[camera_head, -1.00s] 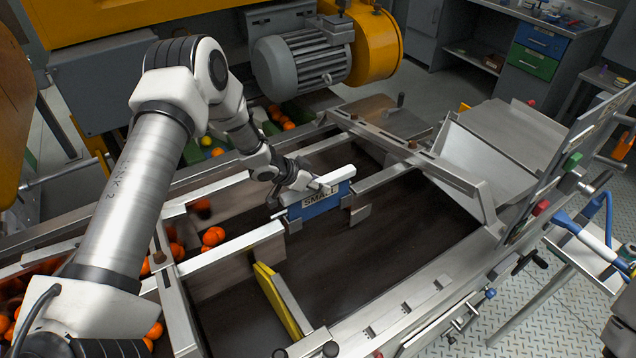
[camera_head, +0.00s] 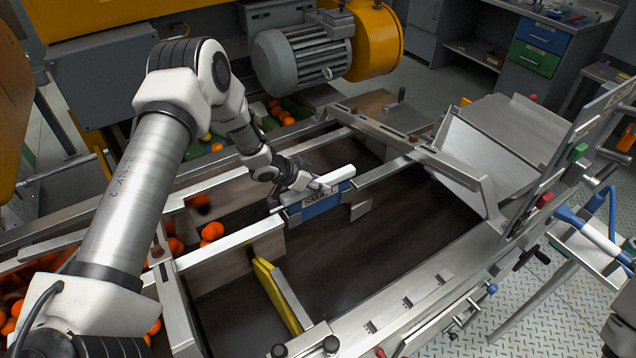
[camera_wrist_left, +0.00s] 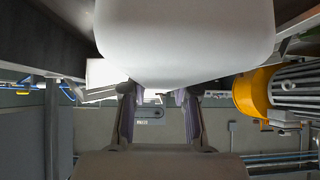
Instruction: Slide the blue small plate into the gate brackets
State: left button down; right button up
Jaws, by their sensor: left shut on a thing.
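The blue small plate (camera_head: 322,205), with a pale top edge and a partly hidden "SMALL" label, stands upright above the dark belt in the head view. My left gripper (camera_head: 324,188) reaches it from the left and is shut on its upper part. The metal gate brackets (camera_head: 361,210) show at the plate's right end, beside the end of a rail. I cannot tell whether the plate's edges sit inside them. In the left wrist view my gripper's fingers (camera_wrist_left: 160,95) show, but the plate is not clear there. My right gripper is out of view.
Metal rails (camera_head: 232,245) cross the belt to the left and right of the plate. A yellow divider (camera_head: 277,295) stands in front. Oranges (camera_head: 212,232) lie on the left. The dark belt (camera_head: 420,225) is clear to the right. A grey motor (camera_head: 300,62) stands behind.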

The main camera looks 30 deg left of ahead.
aim_at(318, 195)
pick_arm(q)
jog(key=shift+f+b, duration=1.45)
jog(key=shift+f, duration=0.7)
jog(key=c, duration=0.8)
grip_release()
jog(key=v, duration=1.2)
